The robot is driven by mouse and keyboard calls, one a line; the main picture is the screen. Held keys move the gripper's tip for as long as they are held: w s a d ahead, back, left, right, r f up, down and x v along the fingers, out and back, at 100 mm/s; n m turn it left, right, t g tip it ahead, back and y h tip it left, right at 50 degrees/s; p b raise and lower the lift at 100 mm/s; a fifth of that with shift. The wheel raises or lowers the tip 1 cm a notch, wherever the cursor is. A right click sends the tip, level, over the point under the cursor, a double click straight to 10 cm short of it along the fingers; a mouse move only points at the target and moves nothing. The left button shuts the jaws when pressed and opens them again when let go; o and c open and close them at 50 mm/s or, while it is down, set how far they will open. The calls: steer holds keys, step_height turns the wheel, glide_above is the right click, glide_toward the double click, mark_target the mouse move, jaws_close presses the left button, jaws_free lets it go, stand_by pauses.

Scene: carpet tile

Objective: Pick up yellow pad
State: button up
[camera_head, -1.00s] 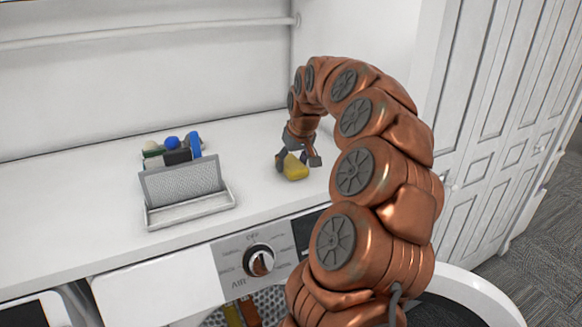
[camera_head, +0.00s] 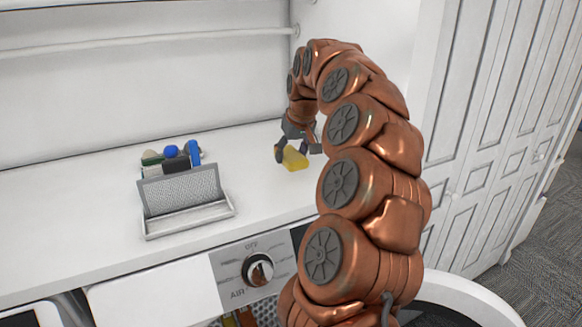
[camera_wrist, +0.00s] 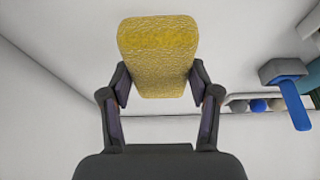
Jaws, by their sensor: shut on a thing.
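The yellow pad (camera_head: 295,158) is a small textured block. It is held between the fingers of my gripper (camera_head: 297,152), over the right part of the white shelf top. In the wrist view the yellow pad (camera_wrist: 158,60) stands upright between both fingertips, with a finger touching each side of it. My gripper (camera_wrist: 159,88) is shut on it there. The head view does not clearly show how high the pad is above the surface.
A grey mesh caddy (camera_head: 185,190) with blue, green and dark items stands to the left on the white top (camera_head: 80,220). In the wrist view a blue-handled brush (camera_wrist: 293,100) shows at the right. A dial panel (camera_head: 255,268) lies below the front edge.

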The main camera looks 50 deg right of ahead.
mark_target(291, 154)
step_height(291, 154, up, 12)
steer(key=shift+r, duration=0.15)
stand_by(0.6)
steer(key=shift+r, duration=0.15)
steer(key=shift+f, duration=0.2)
stand_by(0.4)
